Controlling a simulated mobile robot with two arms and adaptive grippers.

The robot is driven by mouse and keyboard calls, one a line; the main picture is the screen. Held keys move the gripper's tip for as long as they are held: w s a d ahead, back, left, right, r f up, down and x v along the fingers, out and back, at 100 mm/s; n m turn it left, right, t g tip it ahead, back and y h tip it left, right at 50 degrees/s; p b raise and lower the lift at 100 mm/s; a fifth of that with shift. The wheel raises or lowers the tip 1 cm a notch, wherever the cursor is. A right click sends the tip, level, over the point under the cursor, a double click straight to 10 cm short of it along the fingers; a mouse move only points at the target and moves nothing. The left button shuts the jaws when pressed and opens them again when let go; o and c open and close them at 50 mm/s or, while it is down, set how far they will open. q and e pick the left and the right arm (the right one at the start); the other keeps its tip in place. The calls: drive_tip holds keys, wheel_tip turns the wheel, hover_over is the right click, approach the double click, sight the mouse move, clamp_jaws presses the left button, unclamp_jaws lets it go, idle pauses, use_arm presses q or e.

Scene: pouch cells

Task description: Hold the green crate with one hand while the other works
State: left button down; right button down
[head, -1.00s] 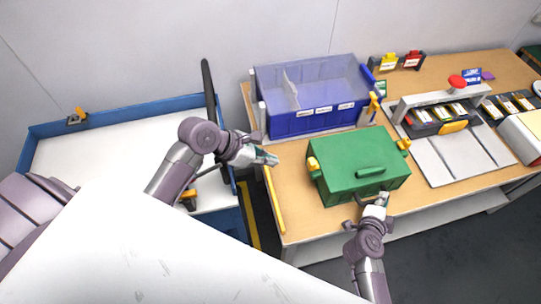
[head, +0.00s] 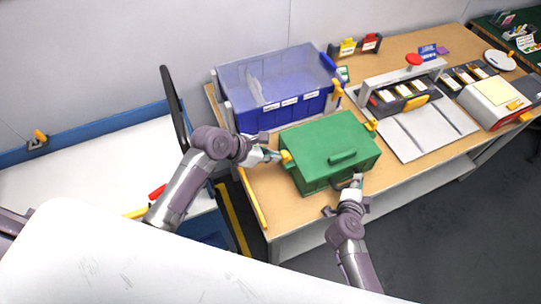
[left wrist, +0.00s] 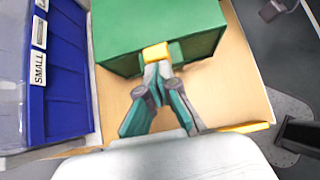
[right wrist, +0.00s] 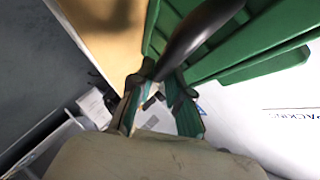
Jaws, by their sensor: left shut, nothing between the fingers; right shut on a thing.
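The green crate (head: 325,140) stands closed on the wooden table, with a yellow latch (head: 286,157) on its left side and another (head: 371,125) on its right. My left gripper (head: 276,156) is shut and empty, its tips at the left latch. The left wrist view shows that latch (left wrist: 156,52) right at the fingertips; whether they touch I cannot tell. My right gripper (head: 354,182) is shut on the dark front handle of the crate. In the right wrist view this curved handle (right wrist: 195,35) runs between the fingers, beside the green wall.
A blue bin (head: 285,110) with a clear lid stands behind the crate. To the right are a grey fixture (head: 425,130) with a red button and a white box (head: 492,105). A white-topped blue bench (head: 90,165) lies to the left.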

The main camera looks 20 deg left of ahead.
use_arm(q)
drive_tip(key=shift+w+d, duration=0.75)
drive_tip(key=shift+d, duration=0.15)
use_arm(e)
drive_tip(key=shift+f, duration=0.1)
drive_tip(key=shift+a, duration=0.1)
use_arm(q)
drive_tip(key=s+a+f+v, duration=0.1)
drive_tip(key=f+v, duration=0.1)
drive_tip(key=v, duration=1.1)
drive_tip(key=shift+s+a, duration=0.2)
drive_tip(key=shift+a, duration=0.1)
drive_tip(key=shift+f, duration=0.1)
use_arm(e)
drive_tip(key=c, duration=1)
unclamp_jaws()
drive_tip(key=shift+c, duration=0.2)
